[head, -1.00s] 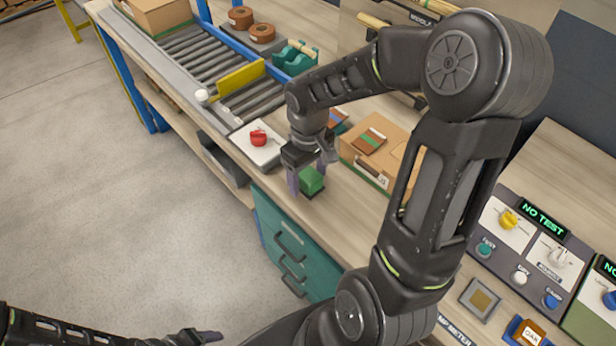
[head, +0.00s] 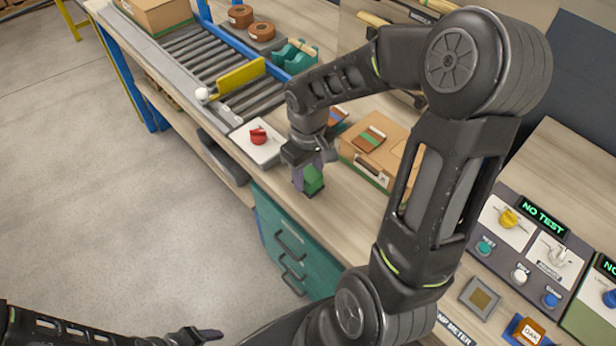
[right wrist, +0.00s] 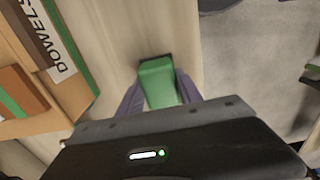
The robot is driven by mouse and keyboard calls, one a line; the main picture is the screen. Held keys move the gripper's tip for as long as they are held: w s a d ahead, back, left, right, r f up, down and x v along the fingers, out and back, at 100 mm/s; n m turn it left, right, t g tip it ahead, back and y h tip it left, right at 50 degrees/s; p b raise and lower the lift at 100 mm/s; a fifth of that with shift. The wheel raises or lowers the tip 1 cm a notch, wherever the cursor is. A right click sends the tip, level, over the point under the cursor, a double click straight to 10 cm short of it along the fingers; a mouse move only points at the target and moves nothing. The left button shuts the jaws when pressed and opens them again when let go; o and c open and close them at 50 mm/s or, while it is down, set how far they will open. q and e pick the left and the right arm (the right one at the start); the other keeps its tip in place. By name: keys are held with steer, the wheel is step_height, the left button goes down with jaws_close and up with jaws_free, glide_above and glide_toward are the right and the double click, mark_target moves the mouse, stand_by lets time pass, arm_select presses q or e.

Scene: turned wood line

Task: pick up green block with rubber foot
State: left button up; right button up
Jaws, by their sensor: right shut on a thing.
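The green block (head: 313,179) stands at the front edge of the wooden bench, with its dark rubber foot at the bottom, mostly hidden. My right gripper (head: 309,176) is over it from above, shut on it with a purple finger on each side. In the right wrist view the green block (right wrist: 158,82) sits between the two fingers (right wrist: 160,92), and a dark edge shows at its far end. I cannot tell whether it still touches the bench. My left gripper (head: 207,334) is low at the bottom left, over the floor, and its opening is not clear.
A white pad with a red knob (head: 258,136) lies left of the block. A cardboard box of dowels (head: 372,150) stands close on its right. A roller conveyor (head: 190,50) is behind, and control panels (head: 530,240) are at right.

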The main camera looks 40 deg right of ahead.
mark_target(308, 172)
jaws_close()
step_height(308, 172, up, 10)
steer(key=shift+r+b, duration=0.1)
steer(key=shift+b, duration=0.35)
stand_by(0.7)
